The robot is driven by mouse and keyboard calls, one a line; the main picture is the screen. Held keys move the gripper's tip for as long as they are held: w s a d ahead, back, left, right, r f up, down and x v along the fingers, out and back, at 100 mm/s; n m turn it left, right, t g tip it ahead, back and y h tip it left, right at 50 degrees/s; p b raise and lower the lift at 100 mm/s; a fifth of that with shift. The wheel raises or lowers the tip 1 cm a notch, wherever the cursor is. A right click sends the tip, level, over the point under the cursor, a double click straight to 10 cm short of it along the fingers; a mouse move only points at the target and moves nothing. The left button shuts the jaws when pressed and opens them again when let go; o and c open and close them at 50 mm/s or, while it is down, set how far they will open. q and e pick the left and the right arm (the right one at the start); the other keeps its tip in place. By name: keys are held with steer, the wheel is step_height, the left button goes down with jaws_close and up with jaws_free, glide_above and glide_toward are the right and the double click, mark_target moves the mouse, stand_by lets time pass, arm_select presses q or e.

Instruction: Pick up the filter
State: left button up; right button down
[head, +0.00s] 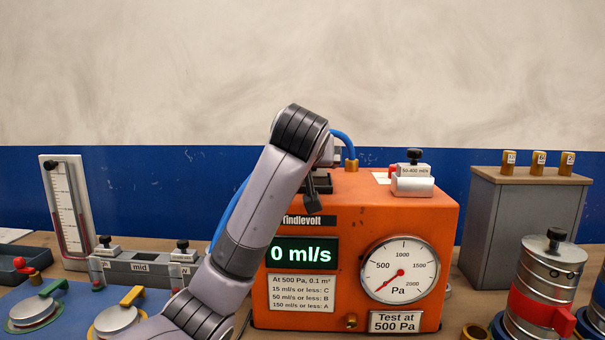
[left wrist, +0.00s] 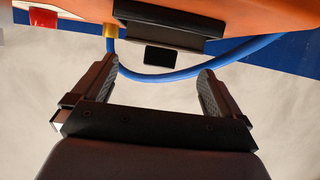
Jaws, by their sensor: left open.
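I cannot clearly tell which thing is the filter. In the left wrist view, a dark block (left wrist: 165,32) with a small black piece (left wrist: 162,58) is at the orange tester, ahead of the gap between the fingers. My left gripper (left wrist: 160,85) is open, with nothing between its fingers. In the head view, my left gripper (head: 314,190) is by the top front edge of the orange tester (head: 345,235), mostly hidden by my own arm. My right gripper is not in view.
A blue hose (left wrist: 190,72) runs from a brass fitting (head: 351,165) close by my fingers. A silver module (head: 412,185) marked 50-400 ml/s sits on the tester. A grey cabinet (head: 510,225) and metal canister (head: 547,290) stand right, a gauge (head: 68,205) left.

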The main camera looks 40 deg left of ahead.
arm_select(q)
steer(key=p+x, duration=0.1)
steer(key=x, duration=0.4)
steer(key=shift+w+a+p, duration=0.2)
steer(key=shift+p, duration=0.2)
steer(key=shift+w+a+f, duration=0.2)
steer(key=shift+w, duration=0.1)
steer(key=c, duration=0.7)
